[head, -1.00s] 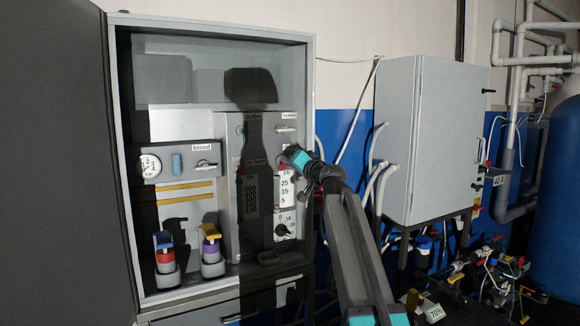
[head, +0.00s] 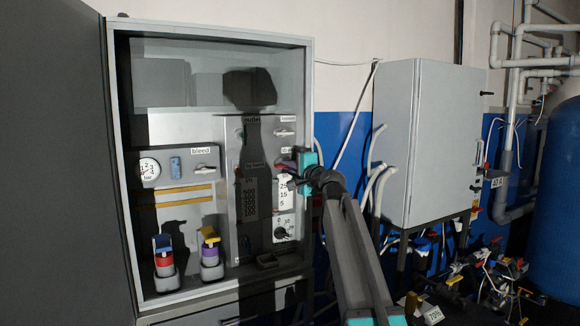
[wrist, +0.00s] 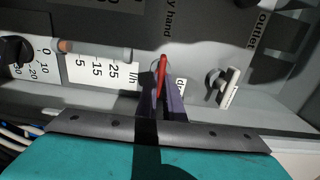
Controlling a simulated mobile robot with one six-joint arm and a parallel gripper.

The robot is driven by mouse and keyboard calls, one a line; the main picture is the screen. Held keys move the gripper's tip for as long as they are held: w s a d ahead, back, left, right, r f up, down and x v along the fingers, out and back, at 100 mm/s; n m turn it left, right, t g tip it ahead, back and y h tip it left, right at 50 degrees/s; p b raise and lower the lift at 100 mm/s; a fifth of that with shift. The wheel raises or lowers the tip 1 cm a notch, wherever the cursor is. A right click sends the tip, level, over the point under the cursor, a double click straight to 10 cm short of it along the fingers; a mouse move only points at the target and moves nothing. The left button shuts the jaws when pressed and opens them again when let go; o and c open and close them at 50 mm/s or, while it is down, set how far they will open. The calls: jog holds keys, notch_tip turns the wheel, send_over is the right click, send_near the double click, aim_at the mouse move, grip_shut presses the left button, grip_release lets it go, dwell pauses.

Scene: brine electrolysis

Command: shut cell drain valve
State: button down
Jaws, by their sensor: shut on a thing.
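The cell drain valve shows in the wrist view as a narrow red handle (wrist: 160,75) on the grey panel, beside a label starting with "d" that is partly hidden. My gripper (wrist: 161,92) has its dark fingers around the red handle and is shut on it. In the head view my gripper (head: 288,166) reaches the right side of the cabinet panel from the right. There the handle is mostly hidden by my fingers and teal wrist.
A pale lever handle (wrist: 229,88) sits right of the gripper in the wrist view. A flow gauge (wrist: 95,68) and a black knob (wrist: 14,50) are to the left. In the head view the cabinet's right wall (head: 308,100) stands close to my wrist.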

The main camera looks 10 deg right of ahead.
dwell(0.5)
jog(key=c, duration=1.9)
grip_release()
jog(key=shift+o, duration=0.2)
jog(key=b+v, duration=0.5)
jog(key=v, duration=0.9)
jog(key=shift+w+f, duration=0.1)
